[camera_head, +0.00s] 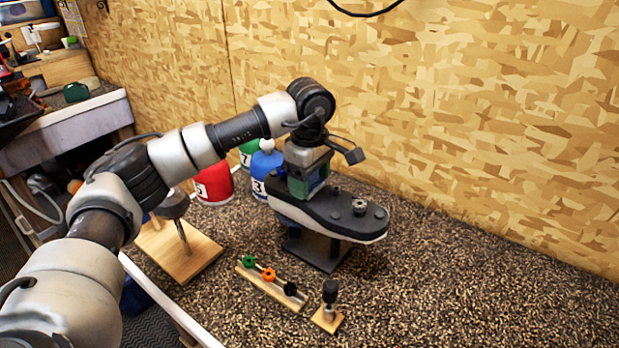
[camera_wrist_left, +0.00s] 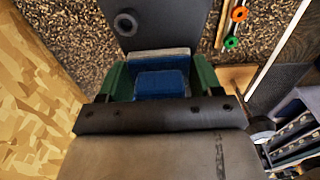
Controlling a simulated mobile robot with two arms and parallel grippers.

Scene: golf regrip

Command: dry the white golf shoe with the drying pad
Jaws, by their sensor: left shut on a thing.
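The white golf shoe (camera_head: 372,238) is held sole up on a black stand (camera_head: 318,250). Its dark sole faces upward with several round studs, and a white edge shows at the toe end. The sole also shows in the left wrist view (camera_wrist_left: 175,28) with one stud. My left gripper (camera_head: 306,192) is over the left end of the sole, with its green fingers shut on the blue drying pad (camera_wrist_left: 160,84). The pad has a pale edge on the shoe side. It is at or very near the sole; contact is hard to tell. My right gripper is not in view.
Red (camera_head: 213,184), blue (camera_head: 265,172) and green (camera_head: 247,152) covers stand by the patterned wall. A wooden board with a post (camera_head: 200,256) is left of the shoe. A rail with coloured rings (camera_head: 272,287) and a small stand (camera_head: 328,318) lie in front. The right side is clear.

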